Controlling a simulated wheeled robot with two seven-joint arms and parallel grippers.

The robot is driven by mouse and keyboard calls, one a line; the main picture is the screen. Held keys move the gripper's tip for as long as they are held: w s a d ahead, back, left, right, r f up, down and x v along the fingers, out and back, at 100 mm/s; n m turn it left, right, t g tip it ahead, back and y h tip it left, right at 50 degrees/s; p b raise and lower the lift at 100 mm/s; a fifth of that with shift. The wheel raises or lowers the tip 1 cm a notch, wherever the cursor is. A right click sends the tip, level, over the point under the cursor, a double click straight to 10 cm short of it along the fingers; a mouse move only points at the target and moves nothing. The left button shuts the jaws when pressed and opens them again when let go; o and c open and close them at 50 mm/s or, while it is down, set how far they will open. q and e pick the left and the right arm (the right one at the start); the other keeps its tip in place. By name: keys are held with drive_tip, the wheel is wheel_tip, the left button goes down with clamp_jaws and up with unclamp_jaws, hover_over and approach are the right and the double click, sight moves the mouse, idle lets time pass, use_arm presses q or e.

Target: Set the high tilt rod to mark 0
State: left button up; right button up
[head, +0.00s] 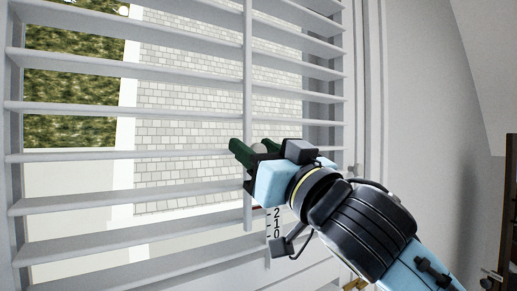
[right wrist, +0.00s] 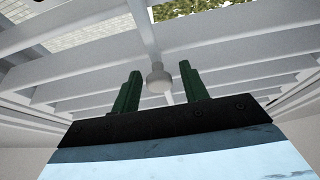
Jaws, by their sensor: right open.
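The tilt rod (head: 247,75) is a thin pale vertical bar in front of the window blind in the head view. A pale round knob (right wrist: 158,80) on a rod shows in the right wrist view. A white scale (head: 276,224) with marks 2, 1 and 0 stands right of the rod's lower end, partly covered by my right arm. My right gripper (head: 255,146) has dark green fingers and is open. In the wrist view, the fingers of the gripper (right wrist: 159,68) stand either side of the knob, with a visible gap on each side. My left gripper is out of view.
White blind slats (head: 75,203) are tilted open, with brick paving and greenery outside. The white window frame and wall (head: 425,90) are on the right. A dark brown piece of furniture (head: 511,200) stands at the far right edge.

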clamp_jaws()
wheel_tip(320, 180, down, 7)
drive_tip(key=b, duration=0.4)
drive_tip(key=shift+r, duration=0.2)
unclamp_jaws()
drive_tip(key=shift+s, duration=0.1)
